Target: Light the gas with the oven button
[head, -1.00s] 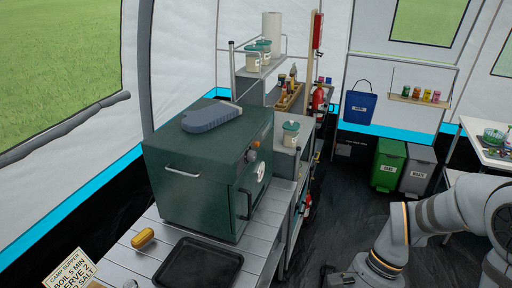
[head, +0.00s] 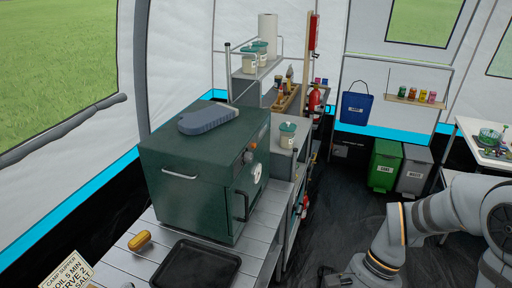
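A dark green oven (head: 180,190) stands on a slatted grey table at the centre left. Its right-hand face carries a round dark knob (head: 248,157), a white dial (head: 257,173) and a vertical door handle (head: 242,206). Near the top of that face is a small orange-brown patch (head: 263,132), too small to make out. The door looks closed. No flame shows. My gripper (head: 328,272) is low at the bottom edge, to the right of the table and well apart from the oven. It is partly cut off, and its fingers do not show clearly.
A grey-blue mitt (head: 208,118) lies on the oven. A black tray (head: 196,272) and a yellow object (head: 139,241) are on the table (head: 262,246) in front. Shelves with jars stand behind. Green (head: 385,165) and grey bins (head: 414,171) stand at the back right. The dark floor between is clear.

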